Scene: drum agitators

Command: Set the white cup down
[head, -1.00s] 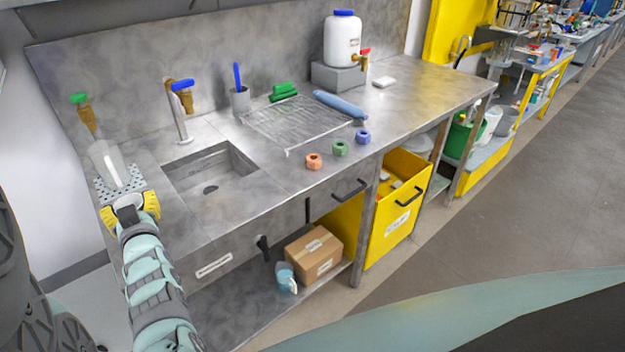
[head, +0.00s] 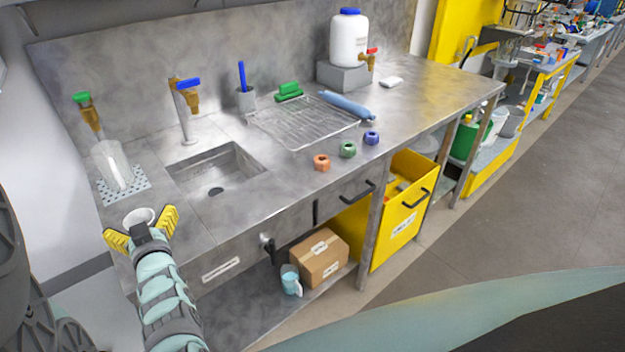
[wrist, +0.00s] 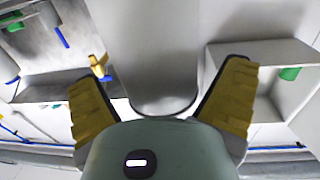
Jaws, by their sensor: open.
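The white cup (head: 140,216) is at the front left end of the steel counter (head: 207,205), to the left of the sink. In the head view its rim and upper part show, and my gripper hides its base, so I cannot tell whether it rests on the counter. My gripper (head: 140,226) is open, with its yellow fingers spread on either side of the cup. In the wrist view the cup (wrist: 155,60) fills the upper middle between the spread fingers (wrist: 163,85), with visible gaps on both sides.
A clear cylinder (head: 113,166) stands on a perforated plate (head: 136,184) under the green-handled tap (head: 90,115), just behind the cup. The sink (head: 215,175) lies to the right. Several coloured nuts, a wire rack (head: 300,125) and a white canister (head: 348,40) are farther right.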

